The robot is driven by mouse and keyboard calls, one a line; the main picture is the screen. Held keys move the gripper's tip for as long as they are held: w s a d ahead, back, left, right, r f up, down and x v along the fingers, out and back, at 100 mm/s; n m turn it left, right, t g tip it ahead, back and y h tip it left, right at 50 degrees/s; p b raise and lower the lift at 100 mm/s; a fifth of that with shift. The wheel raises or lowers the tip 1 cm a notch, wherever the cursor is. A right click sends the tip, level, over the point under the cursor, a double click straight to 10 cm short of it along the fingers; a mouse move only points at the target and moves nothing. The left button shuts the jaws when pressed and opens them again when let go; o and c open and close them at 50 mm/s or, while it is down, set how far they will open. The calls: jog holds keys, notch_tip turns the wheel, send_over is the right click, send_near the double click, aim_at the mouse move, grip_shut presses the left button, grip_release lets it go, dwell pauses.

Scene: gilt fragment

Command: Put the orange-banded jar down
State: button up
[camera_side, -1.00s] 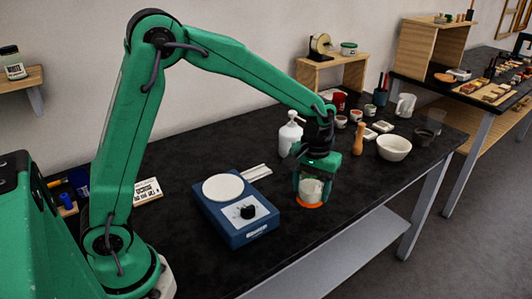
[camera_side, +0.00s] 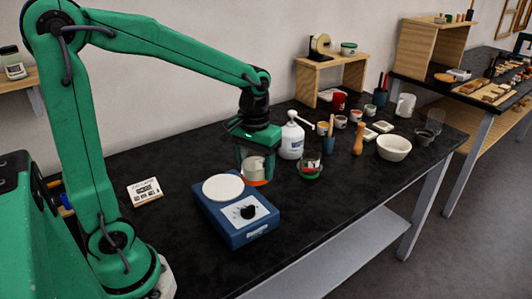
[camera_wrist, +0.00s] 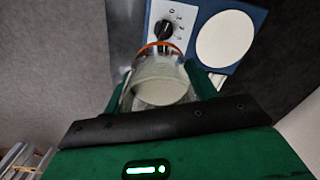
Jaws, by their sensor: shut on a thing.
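My gripper (camera_side: 257,172) is shut on the orange-banded jar (camera_side: 256,167), a clear jar with pale contents. The jar hangs roughly upright, its orange band (camera_side: 258,183) at the bottom. It appears just beyond the back right corner of the blue hot plate (camera_side: 238,232); its exact height above the surface is hard to tell. In the wrist view the jar (camera_wrist: 160,84) sits between my green fingers. The hot plate's knob (camera_wrist: 165,30) and white disc (camera_wrist: 225,38) show past its orange end.
A wooden pestle (camera_side: 359,138) and white bowl (camera_side: 394,147) stand farther right. The black bench front right of the hot plate (camera_side: 325,205) is clear.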

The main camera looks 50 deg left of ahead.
jog(key=shift+s+a+r, duration=0.15)
jog(key=shift+s+a, duration=0.15)
jog(key=shift+s, duration=0.3)
jog(key=shift+s+a+r, duration=0.15)
jog(key=shift+s+a, duration=0.1)
jog(key=shift+s, duration=0.35)
jog(key=shift+s+a+r, duration=0.15)
jog(key=shift+s+a, duration=0.15)
jog(key=shift+s, duration=0.3)
jog(key=a+f, duration=0.2)
jog(key=a, duration=0.2)
jog(key=a+f, duration=0.2)
jog(key=a, duration=0.1)
jog(key=w+a+f, duration=0.1)
jog(key=a+f, duration=0.2)
jog(key=a, duration=0.1)
jog(key=shift+a, duration=0.35)
jog(key=shift+f, duration=0.1)
jog(key=shift+f, duration=1.9)
jog(key=shift+f, duration=0.15)
jog(key=o, duration=1.1)
